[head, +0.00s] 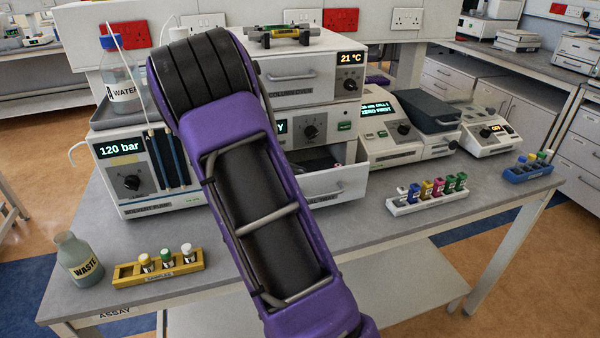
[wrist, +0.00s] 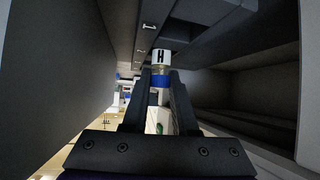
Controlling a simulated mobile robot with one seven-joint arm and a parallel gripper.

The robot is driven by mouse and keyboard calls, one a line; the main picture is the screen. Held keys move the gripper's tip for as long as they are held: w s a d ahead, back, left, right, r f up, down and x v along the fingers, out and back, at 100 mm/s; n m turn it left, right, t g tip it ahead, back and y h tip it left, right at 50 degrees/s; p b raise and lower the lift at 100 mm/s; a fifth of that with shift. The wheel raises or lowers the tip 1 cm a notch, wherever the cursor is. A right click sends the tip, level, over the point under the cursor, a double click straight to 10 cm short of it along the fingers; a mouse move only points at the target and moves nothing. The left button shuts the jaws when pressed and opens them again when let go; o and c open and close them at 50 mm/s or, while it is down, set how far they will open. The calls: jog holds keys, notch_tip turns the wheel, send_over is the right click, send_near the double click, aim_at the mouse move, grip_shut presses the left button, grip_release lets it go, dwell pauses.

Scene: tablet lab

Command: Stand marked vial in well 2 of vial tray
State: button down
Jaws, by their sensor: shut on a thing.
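In the wrist view my gripper (wrist: 160,82) is shut on a vial (wrist: 161,57). The vial has a white cap with a dark mark and a blue band below, between the fingers. My gripper and this vial are hidden behind my arm in the head view. A yellow tray (head: 192,265), which looks like the vial tray, sits at the front left of the bench.
A waste bottle (head: 79,258) stands left of the yellow tray. An open drawer (head: 338,186) juts out behind my arm. A white rack (head: 427,198) of coloured pieces and a blue rack (head: 528,173) sit to the right. Dark walls crowd my gripper's sides in the wrist view.

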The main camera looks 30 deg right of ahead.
jog(key=shift+f, duration=0.25)
jog(key=c, duration=0.7)
grip_release()
jog(key=v, duration=1.2)
jog(key=shift+r, duration=0.1)
